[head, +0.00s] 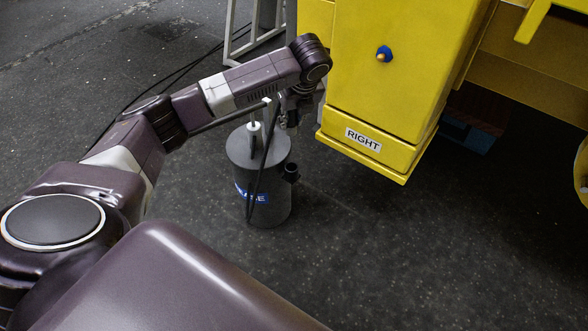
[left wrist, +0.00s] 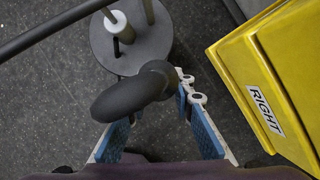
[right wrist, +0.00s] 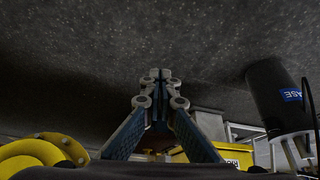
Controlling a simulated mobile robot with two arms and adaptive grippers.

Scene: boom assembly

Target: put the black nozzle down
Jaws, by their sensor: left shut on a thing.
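The black nozzle (left wrist: 130,96) is a thick, rounded dark piece between the blue-padded fingers of my left gripper (left wrist: 160,96) in the left wrist view. That gripper is shut on it. In the head view my left gripper (head: 287,114) hangs beside the top of a dark grey grease can (head: 272,180), and the nozzle is hard to make out there. The can stands upright on the floor, and its lid (left wrist: 110,60) shows just beyond the nozzle. My right gripper (right wrist: 156,76) has its fingertips together, with nothing seen between them.
A yellow boom part (head: 385,85) labelled RIGHT stands close to the right of the can and my left gripper. A dark hose (left wrist: 60,28) runs above the floor. A grey metal frame (head: 250,40) stands behind. The dark floor in front of the can is clear.

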